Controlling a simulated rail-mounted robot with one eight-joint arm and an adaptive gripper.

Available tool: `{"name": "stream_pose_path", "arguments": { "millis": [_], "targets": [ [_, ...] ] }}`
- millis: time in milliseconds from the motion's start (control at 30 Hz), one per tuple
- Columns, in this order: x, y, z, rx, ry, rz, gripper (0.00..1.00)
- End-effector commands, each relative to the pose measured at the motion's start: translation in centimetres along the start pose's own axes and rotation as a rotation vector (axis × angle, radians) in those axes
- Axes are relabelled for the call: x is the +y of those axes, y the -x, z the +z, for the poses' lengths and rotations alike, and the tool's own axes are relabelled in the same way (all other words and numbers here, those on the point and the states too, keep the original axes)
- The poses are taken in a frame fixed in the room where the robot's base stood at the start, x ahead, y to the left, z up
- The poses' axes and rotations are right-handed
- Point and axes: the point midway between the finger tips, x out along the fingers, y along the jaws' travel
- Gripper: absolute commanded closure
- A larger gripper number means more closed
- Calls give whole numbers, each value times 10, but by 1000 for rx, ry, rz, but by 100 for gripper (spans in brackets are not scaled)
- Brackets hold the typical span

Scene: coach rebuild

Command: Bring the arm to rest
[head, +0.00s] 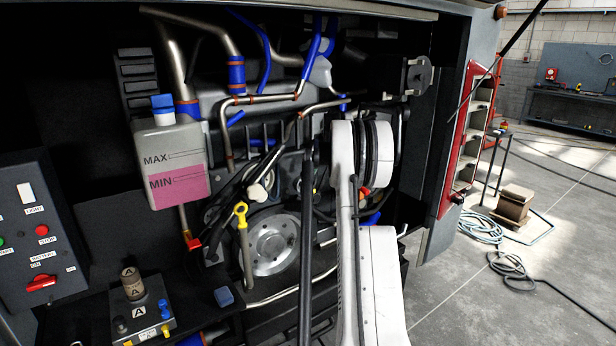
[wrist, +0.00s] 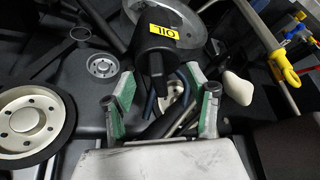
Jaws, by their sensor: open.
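My white arm (head: 360,230) reaches into the engine bay in the head view, with its joints right of the pulley. My gripper (wrist: 166,98) shows in the wrist view, its green-padded fingers spread apart with nothing held between them. Beyond the fingers is a black cylinder with a yellow OIL label (wrist: 168,37), upside down in the picture. I cannot tell whether the fingers touch anything. In the head view I cannot make out the gripper; the arm and the dark engine parts hide that area.
A coolant tank (head: 171,165), a yellow-handled dipstick (head: 241,213) and a large pulley (head: 272,246) crowd the bay. A control panel (head: 38,235) and a small shelf (head: 182,316) stand at left. A red rack (head: 464,140) is right of the bay; open floor lies beyond.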

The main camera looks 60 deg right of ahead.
Motion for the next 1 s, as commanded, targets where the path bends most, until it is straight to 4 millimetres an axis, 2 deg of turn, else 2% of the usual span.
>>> {"name": "stream_pose_path", "arguments": {
  "millis": [1000],
  "targets": [
    [0, 69, 0, 0, 0, 0, 47]
  ]
}}
